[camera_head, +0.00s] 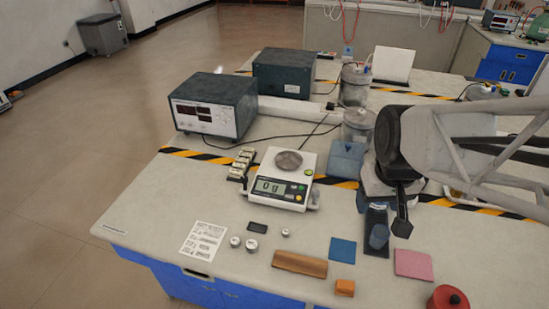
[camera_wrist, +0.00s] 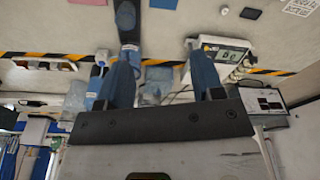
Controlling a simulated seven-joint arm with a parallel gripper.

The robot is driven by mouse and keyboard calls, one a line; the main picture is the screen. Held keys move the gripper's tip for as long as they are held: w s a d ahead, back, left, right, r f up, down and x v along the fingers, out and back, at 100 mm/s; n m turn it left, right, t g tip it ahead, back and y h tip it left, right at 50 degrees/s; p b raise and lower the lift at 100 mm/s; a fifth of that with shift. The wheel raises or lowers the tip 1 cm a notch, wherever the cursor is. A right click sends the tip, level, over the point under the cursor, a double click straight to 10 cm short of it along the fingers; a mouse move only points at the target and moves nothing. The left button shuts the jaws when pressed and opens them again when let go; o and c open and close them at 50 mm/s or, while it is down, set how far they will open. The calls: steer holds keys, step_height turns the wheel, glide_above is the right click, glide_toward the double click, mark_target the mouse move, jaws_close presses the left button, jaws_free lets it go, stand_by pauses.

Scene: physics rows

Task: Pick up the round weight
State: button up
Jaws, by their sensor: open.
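The small one also shows as a pale dot near the top of the wrist view (camera_wrist: 225,10). Which one the task means, I cannot tell. My gripper (camera_head: 401,222) is to the right of them, above the bench and apart from them. In the wrist view my gripper's two fingers (camera_wrist: 162,78) are spread, with nothing held between them.
A scale (camera_head: 268,187) reading 0 g stands behind the weights. A printed sheet (camera_head: 203,241), dark pad (camera_head: 257,227), brown strip (camera_head: 300,264), blue square (camera_head: 343,249), orange block (camera_head: 345,287) and red lidded object (camera_head: 448,299) lie around.

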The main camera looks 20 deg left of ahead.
steer(key=w+a+f+n, duration=0.2)
steer(key=w+a+f, duration=0.15)
steer(key=a, duration=0.45)
steer(key=n+g, duration=0.2)
steer(key=n, duration=0.5)
glide_above(235, 240)
step_height(235, 240, down, 16)
steer(key=shift+f, duration=0.1)
steer(key=shift+f, duration=0.1)
steer(key=shift+f+m, duration=0.3)
steer(key=shift+f, duration=0.85)
steer(key=shift+f, duration=0.1)
steer(key=shift+f, duration=2.5)
steer(key=shift+c, duration=0.3)
